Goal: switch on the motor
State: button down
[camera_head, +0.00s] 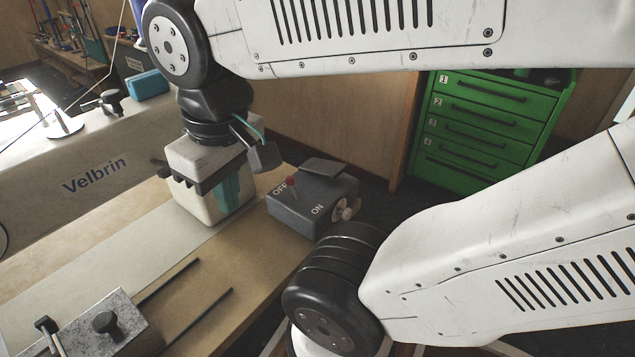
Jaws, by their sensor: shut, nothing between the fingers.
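The motor switch box (312,205) is dark grey and sits on the wooden bench top, right of centre in the head view. Its top bears the words OFF and ON. My gripper (203,184) hangs from the black wrist, left of the box and apart from the lever. It is shut and empty; its fingertips are hard to make out against the pale block with a teal patch (230,192).
The white machine arm marked Velbrin (95,178) runs along the left. A grey block with a black knob (105,322) and two dark rods lie at the front left. A green drawer cabinet (485,130) stands behind on the right. My arm fills the right.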

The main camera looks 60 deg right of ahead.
aim_at(290, 181)
jog(key=z, duration=0.9)
jog(key=k, duration=0.4)
jog(key=z, duration=0.5)
